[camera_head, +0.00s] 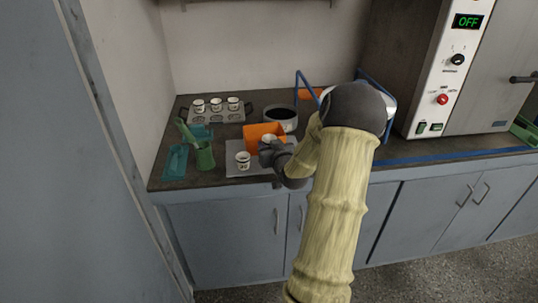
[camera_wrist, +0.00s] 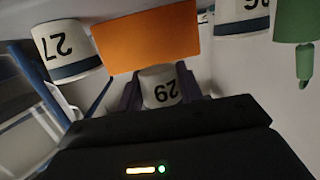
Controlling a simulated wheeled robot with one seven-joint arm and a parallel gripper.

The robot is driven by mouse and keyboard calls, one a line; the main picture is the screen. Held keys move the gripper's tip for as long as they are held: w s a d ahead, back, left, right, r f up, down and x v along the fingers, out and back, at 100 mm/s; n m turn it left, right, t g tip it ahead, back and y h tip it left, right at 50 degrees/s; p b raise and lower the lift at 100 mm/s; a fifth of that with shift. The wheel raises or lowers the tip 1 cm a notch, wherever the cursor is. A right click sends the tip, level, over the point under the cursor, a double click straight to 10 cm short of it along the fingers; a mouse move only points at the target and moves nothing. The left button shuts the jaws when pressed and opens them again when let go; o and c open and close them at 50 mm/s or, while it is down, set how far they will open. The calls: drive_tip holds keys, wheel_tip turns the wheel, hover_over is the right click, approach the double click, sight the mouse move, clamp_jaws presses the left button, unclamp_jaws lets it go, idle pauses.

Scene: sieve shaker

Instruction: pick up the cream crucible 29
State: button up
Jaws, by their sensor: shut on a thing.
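The cream crucible 29 (camera_wrist: 162,88) is between my two fingers in the wrist view, its black number upside down there. My gripper (camera_wrist: 160,92) is shut on it. In the head view my gripper (camera_head: 270,152) is over the front of the counter, and the small pale crucible (camera_head: 268,139) shows at its tip, in front of an orange box (camera_head: 255,131). The crucible's lower part is hidden by my gripper in the head view. I cannot tell whether it touches the mat.
Crucible 27 (camera_wrist: 68,48) and another numbered crucible (camera_wrist: 242,17) flank it. One crucible (camera_head: 243,160) stands on the grey mat (camera_head: 236,171). A green cup (camera_head: 205,156), teal tray (camera_head: 175,161), dark-filled pot (camera_head: 282,117) and crucible rack (camera_head: 216,113) are nearby. An oven (camera_head: 465,75) stands right.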

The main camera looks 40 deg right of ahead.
wheel_tip(320, 180, up, 4)
drive_tip(key=shift+r, duration=0.1)
drive_tip(key=shift+a+p, duration=0.1)
drive_tip(key=shift+p, duration=0.2)
idle(0.3)
drive_tip(key=a+p, duration=0.2)
drive_tip(key=p, duration=0.1)
drive_tip(key=w+a+n+y+p, duration=0.1)
drive_tip(key=a+p, duration=0.1)
drive_tip(key=p, duration=0.1)
drive_tip(key=w+a+f+n+y+p, duration=0.1)
drive_tip(key=a+p, duration=0.1)
drive_tip(key=p, duration=0.1)
drive_tip(key=shift+w+a+f+t, duration=0.1)
drive_tip(key=shift+w+a+t, duration=0.15)
drive_tip(key=shift+a+t, duration=0.1)
drive_tip(key=s+a+r+y+p, duration=0.1)
drive_tip(key=s+a+p, duration=0.1)
drive_tip(key=a+p, duration=0.7)
drive_tip(key=s+a+r+n+y+p, duration=0.1)
drive_tip(key=s+a+r+p, duration=0.1)
drive_tip(key=a+p, duration=0.7)
drive_tip(key=s+a+r+n+y+p, duration=0.1)
drive_tip(key=s+a+p, duration=0.3)
drive_tip(key=a+p, duration=0.5)
drive_tip(key=shift+a+r, duration=0.2)
drive_tip(key=shift+r, duration=0.5)
